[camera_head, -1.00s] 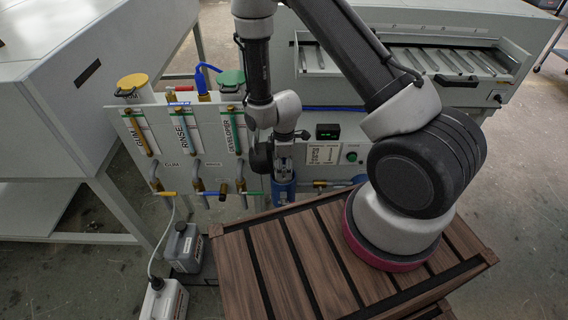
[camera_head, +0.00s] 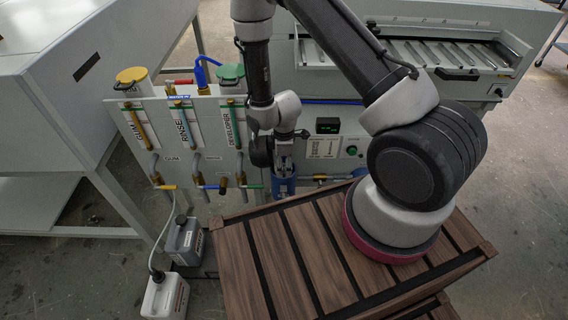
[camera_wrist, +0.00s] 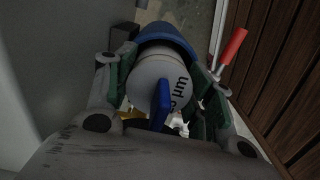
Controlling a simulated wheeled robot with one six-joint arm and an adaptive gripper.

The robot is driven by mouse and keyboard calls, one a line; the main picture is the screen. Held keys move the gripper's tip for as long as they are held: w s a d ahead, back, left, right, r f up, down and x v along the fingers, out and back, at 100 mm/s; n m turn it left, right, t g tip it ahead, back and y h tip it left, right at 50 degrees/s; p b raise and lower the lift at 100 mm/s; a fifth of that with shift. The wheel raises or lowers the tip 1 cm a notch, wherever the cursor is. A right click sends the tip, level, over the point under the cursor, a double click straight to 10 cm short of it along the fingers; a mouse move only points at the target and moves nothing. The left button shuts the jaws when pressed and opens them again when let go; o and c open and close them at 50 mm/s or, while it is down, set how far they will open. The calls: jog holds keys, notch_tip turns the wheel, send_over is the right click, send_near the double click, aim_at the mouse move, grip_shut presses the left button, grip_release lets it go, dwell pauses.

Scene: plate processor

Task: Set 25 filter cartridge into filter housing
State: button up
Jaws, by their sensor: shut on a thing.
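My gripper (camera_wrist: 160,88) has its green-edged fingers on both sides of a white cylinder printed with "um", the filter cartridge (camera_wrist: 150,76), and is shut on it. A blue upright tab (camera_wrist: 161,104) stands in front of its face. Beyond the cartridge, a blue curved rim (camera_wrist: 165,35) shows, apparently the filter housing. In the head view, my gripper (camera_head: 284,163) points down just over the blue filter housing (camera_head: 284,187). The cartridge is hidden there. I cannot tell how far it sits inside the housing.
A panel holds GUM, RINSE and DEVELOPER tubes (camera_head: 184,130) with valves below. A red-handled valve (camera_wrist: 232,46) lies close right of my gripper in the wrist view. Grey (camera_head: 186,241) and white (camera_head: 165,297) containers stand on the floor at left. A plate machine (camera_head: 410,60) stands behind.

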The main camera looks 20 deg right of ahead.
aim_at(284, 172)
jog(key=shift+s+f, duration=0.15)
jog(key=shift+f, duration=0.3)
jog(key=shift+c, duration=0.4)
jog(key=shift+f, duration=0.7)
grip_shut()
jog(key=shift+f, duration=1.15)
jog(key=o, duration=2)
grip_release()
jog(key=shift+w+r, duration=0.1)
jog(key=shift+w, duration=0.2)
jog(key=shift+c, duration=1.2)
jog(key=shift+r, duration=0.1)
jog(key=shift+c, duration=0.3)
